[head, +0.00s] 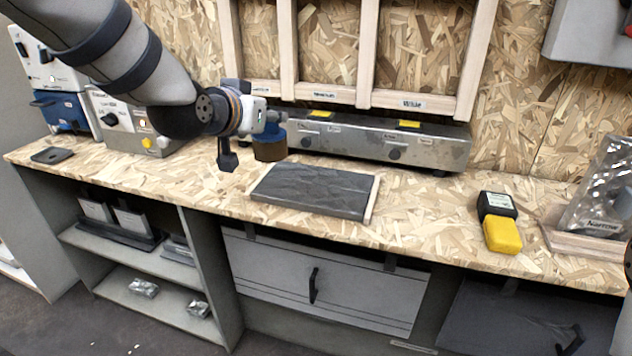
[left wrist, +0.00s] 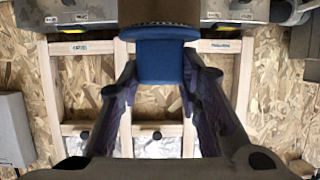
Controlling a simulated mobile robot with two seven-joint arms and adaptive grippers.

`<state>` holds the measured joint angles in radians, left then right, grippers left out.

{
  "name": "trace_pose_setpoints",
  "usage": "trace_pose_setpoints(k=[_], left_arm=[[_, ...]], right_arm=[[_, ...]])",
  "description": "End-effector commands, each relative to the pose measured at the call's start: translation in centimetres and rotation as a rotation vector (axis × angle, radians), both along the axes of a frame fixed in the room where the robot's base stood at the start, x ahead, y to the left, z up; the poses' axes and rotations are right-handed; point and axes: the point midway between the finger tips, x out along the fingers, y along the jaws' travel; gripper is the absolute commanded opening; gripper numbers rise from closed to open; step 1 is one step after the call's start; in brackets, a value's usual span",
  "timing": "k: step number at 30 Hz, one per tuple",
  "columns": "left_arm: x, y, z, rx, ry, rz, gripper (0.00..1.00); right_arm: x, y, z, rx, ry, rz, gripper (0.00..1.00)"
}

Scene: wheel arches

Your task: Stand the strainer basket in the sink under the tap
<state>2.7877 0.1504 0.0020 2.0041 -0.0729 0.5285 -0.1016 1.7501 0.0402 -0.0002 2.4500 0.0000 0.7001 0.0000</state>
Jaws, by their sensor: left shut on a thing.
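My left gripper (head: 252,138) is above the bench, left of a dark grey slab. It is shut on a blue-and-brown round object (head: 271,147). In the left wrist view, the object's blue part (left wrist: 160,62) sits between the two fingers and its round brown part (left wrist: 160,14) lies beyond them. In the head view the object hangs over the bench, near the slab's back left corner. I cannot tell whether it is the strainer basket. I see no sink or tap.
The dark grey slab (head: 315,189) lies mid-bench. A long metal unit (head: 372,142) and a wooden frame (head: 368,50) stand behind. Boxes with knobs (head: 130,125) stand at left.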

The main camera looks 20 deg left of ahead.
Motion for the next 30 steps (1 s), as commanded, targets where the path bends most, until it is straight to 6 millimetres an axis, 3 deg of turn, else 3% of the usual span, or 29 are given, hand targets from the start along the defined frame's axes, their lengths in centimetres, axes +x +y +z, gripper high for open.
trace_pose_setpoints(k=[9, 12, 20, 25, 30], left_arm=[[8.7, -3.9, -6.3, 0.002, 0.021, -0.002, 0.00], [10.2, -4.6, -8.3, 0.000, 0.017, -0.002, 0.00], [12.3, -5.5, -10.2, 0.000, 0.007, -0.001, 0.00], [12.4, -5.5, -13.2, 0.000, 0.008, -0.001, 0.00], [12.4, -5.5, -13.0, 0.000, 0.001, -0.001, 0.00]], right_arm=[[-3.4, 0.0, -3.1, 0.000, 0.123, 0.001, 0.40], [-4.0, 0.0, -3.8, 0.000, 0.145, 0.001, 0.40], [-4.6, 0.0, -4.4, 0.000, 0.167, 0.001, 0.40], [-4.9, 0.0, -4.7, -0.001, 0.177, 0.003, 0.40], [-4.9, 0.0, -4.7, 0.000, 0.175, 0.002, 0.40]])
